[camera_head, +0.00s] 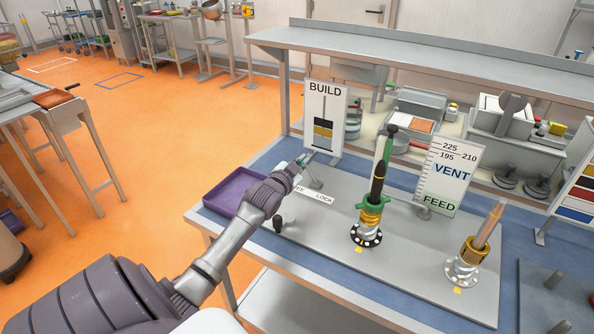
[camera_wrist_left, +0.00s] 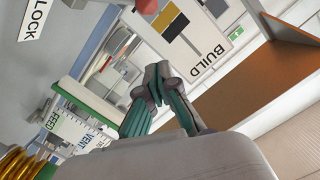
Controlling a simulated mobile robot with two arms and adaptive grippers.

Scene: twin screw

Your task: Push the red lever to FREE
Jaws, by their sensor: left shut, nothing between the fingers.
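My left arm reaches across the bench from the lower left in the head view, and my left gripper (camera_head: 304,160) is in front of the foot of the BUILD sign. In the left wrist view its fingers (camera_wrist_left: 158,82) are together, with nothing between them. A red part (camera_wrist_left: 145,5), which looks like the red lever's end, shows at the top edge of the left wrist view, apart from the fingers. I cannot make out the lever in the head view. The FREE/LOCK label (camera_head: 315,195) lies on the grey plate, its left end partly covered by my arm. My right gripper is not in view.
The BUILD sign (camera_head: 325,117) stands just beyond my gripper. A purple tray (camera_head: 233,195) is left of my forearm. A green-collared post (camera_head: 369,217) and the VENT/FEED sign (camera_head: 450,177) stand to the right. A shelf (camera_head: 420,55) spans the back.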

